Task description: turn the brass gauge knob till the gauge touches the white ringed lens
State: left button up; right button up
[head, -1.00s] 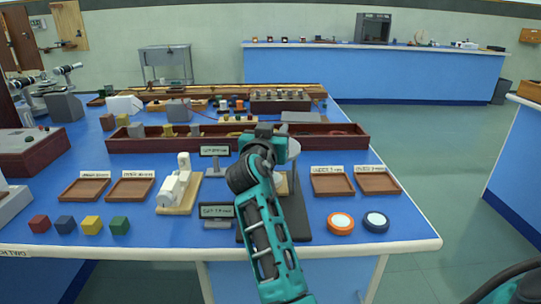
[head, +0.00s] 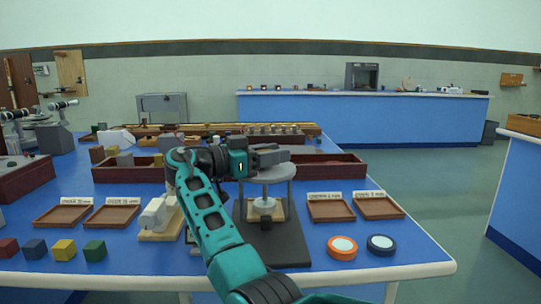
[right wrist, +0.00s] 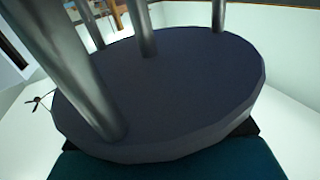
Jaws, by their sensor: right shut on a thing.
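A grey round-topped stand (head: 265,174) with thin legs rises from a dark base plate (head: 283,245) near the bench's front. Below its top, a white piece (head: 264,203), which may be the white ringed lens, sits within the legs; its ring cannot be made out. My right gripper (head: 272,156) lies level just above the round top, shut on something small. The brass knob is not distinct and is probably hidden by the jaws. In the right wrist view the dark disc (right wrist: 165,90) and its metal rods fill the picture. My left gripper is not in view.
Orange-ringed (head: 342,247) and dark-ringed (head: 381,245) discs lie at front right. Wooden trays (head: 330,210) stand behind them. A white device on a wooden base (head: 158,215) and several coloured cubes (head: 95,250) are at left. A long dark red box (head: 320,166) runs behind.

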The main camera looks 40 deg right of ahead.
jog(key=shift+s+d+r+m+g+y, duration=0.1)
jog(key=shift+r+m+g+y, duration=0.1)
jog(key=shift+m+g, duration=0.5)
jog(key=shift+s+r+m+g+y, duration=0.15)
jog(key=shift+m+g, duration=0.25)
jog(key=shift+g, duration=0.5)
jog(key=shift+f+m+g+y, duration=0.1)
jog(key=shift+m+g+y, duration=0.15)
jog(key=shift+m+g, duration=0.25)
jog(key=o, duration=0.8)
jog(key=shift+w, duration=0.1)
jog(key=shift+o, duration=1.3)
jog(key=shift+f, duration=0.1)
